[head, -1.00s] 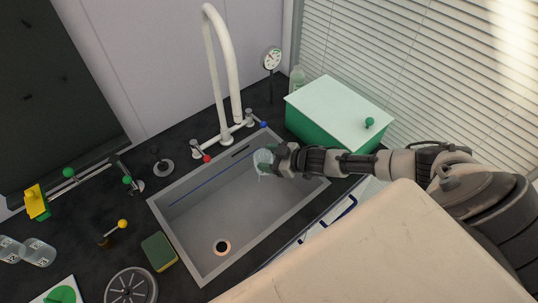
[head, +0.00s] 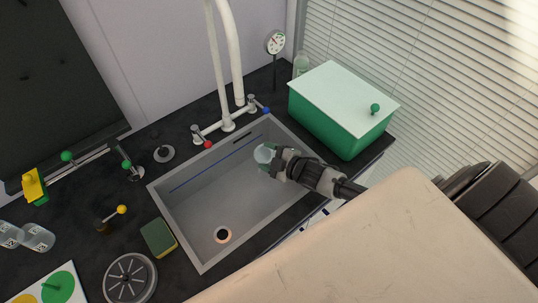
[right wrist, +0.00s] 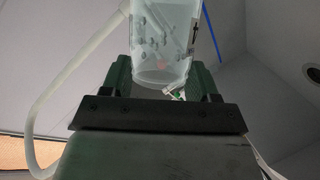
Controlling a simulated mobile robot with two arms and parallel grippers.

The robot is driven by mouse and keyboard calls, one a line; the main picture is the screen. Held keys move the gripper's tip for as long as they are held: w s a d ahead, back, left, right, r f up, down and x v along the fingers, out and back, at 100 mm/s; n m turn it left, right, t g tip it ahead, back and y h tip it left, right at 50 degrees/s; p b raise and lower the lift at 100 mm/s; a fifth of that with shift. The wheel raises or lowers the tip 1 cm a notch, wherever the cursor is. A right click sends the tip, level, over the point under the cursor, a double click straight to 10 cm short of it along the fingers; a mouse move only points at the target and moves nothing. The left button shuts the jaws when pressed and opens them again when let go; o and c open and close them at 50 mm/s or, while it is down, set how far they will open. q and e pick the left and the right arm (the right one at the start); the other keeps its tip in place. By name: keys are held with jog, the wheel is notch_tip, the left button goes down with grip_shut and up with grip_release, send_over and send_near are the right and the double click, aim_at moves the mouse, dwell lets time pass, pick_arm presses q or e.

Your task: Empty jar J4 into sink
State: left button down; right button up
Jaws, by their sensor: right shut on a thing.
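My right gripper (head: 276,160) reaches in from the right over the sink (head: 192,257) and is shut on a clear jar (head: 264,153). The jar is above the basin, near its back right part, and looks tilted. In the right wrist view, the jar (right wrist: 165,38) stands between the green fingers of the gripper (right wrist: 163,80). It is see-through, with grey marks or bits on it or in it; I cannot tell which. I cannot read its label or tell how much it holds. My left gripper is not in view.
A white faucet (head: 235,60) stands behind the sink. A green box with a pale lid (head: 345,95) is at the right. A sponge (head: 158,238) and a strainer-like disc (head: 130,280) lie at the left, with two clear jars (head: 38,237) beyond. The drain (head: 222,235) is uncovered.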

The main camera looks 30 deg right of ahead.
jog(key=shift+s+a+n+t+h+b, duration=0.1)
jog(key=shift+a+n+t+h+b, duration=0.2)
jog(key=shift+n+b, duration=0.4)
jog(key=shift+s+a+n+t+b, duration=0.1)
jog(key=shift+n+t+b, duration=0.3)
jog(key=shift+n+b, duration=0.3)
jog(key=shift+s+a+r+n+t+b, duration=0.15)
jog(key=shift+n+t+b, duration=0.1)
jog(key=shift+n+b, duration=0.25)
jog(key=shift+s+a+f+n+t+b, duration=0.15)
jog(key=shift+n+t+b, duration=0.15)
jog(key=shift+n, duration=0.3)
jog(key=shift+s+a+r+n+t+b, duration=0.15)
jog(key=shift+s+a+n+t+b, duration=0.2)
jog(key=shift+n+b, duration=0.75)
jog(key=shift+s+a+r+n+t+b, duration=0.1)
jog(key=shift+a+r+n+t+b, duration=0.2)
jog(key=shift+n+b, duration=0.85)
jog(key=shift+s+a+r+n+t+b, duration=0.1)
jog(key=shift+s+a+n+t+b, duration=0.3)
jog(key=shift+n+b, duration=0.7)
jog(key=shift+w+d, duration=0.1)
jog(key=shift+w, duration=0.05)
jog(key=shift+r+y, duration=0.1)
jog(key=shift+y, duration=0.4)
